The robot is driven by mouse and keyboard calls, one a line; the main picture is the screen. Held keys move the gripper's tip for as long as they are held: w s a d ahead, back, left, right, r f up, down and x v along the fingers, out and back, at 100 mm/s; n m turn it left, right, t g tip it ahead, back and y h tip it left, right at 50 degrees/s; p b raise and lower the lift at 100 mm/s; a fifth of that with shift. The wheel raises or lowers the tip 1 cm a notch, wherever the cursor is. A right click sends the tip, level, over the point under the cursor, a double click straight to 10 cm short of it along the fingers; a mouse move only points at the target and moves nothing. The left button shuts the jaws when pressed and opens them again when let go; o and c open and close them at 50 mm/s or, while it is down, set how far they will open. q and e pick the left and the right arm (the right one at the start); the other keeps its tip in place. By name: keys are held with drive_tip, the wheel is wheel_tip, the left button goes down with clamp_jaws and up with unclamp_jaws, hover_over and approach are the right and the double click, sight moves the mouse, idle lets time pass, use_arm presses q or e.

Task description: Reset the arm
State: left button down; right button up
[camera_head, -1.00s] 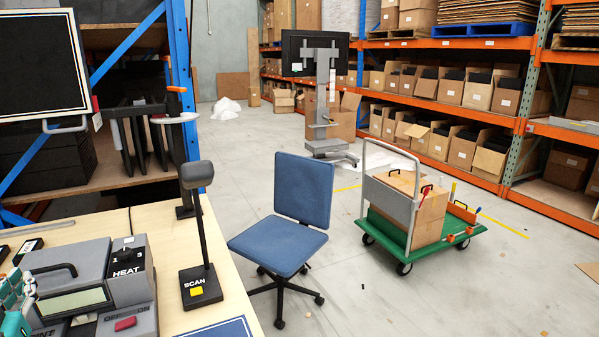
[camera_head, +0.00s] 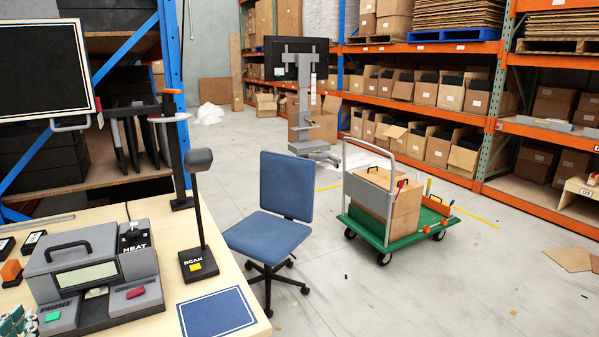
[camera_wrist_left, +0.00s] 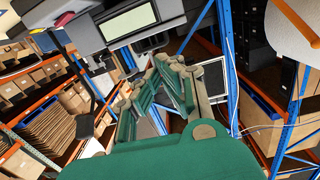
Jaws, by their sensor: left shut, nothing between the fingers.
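My left gripper (camera_head: 18,322) shows only in part at the lower left corner of the head view, beside the front left of the grey printer. In the left wrist view my left gripper (camera_wrist_left: 176,68) has its green and tan fingers together, with nothing held between them. The grey label printer (camera_head: 92,275) with PRINT, HEAT and ON-OFF markings stands on the light wooden table; its display (camera_wrist_left: 128,22) appears at the top of the wrist view. The gripper looks apart from the printer. My right gripper is in neither view.
A black scanner stand (camera_head: 199,262) and a blue mat (camera_head: 216,312) are on the table (camera_head: 165,225). A monitor (camera_head: 42,70) is at upper left. A blue chair (camera_head: 284,190) and a green cart (camera_head: 395,240) with a box stand beyond. Open floor lies at right.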

use_arm(q)
drive_tip(key=s+d+f+m+g+h, duration=0.25)
drive_tip(key=s+d+f+g, duration=0.2)
drive_tip(key=d+f, duration=0.55)
drive_tip(key=s+d+f+m+g+h, duration=0.2)
drive_tip(key=s+d+f+g+h, duration=0.3)
drive_tip(key=d+f, duration=0.55)
drive_tip(key=s+d+f+m+g, duration=0.25)
drive_tip(key=s+d+f, duration=0.4)
drive_tip(key=s, duration=0.45)
wheel_tip(320, 180, down, 23)
drive_tip(key=g, duration=0.1)
drive_tip(key=s+a+f+g, duration=0.1)
drive_tip(key=s+a+f, duration=0.1)
drive_tip(key=s+f, duration=1.6)
drive_tip(key=shift+a+f+g, duration=0.15)
drive_tip(key=shift+a+g, duration=0.15)
drive_tip(key=shift+a, duration=0.1)
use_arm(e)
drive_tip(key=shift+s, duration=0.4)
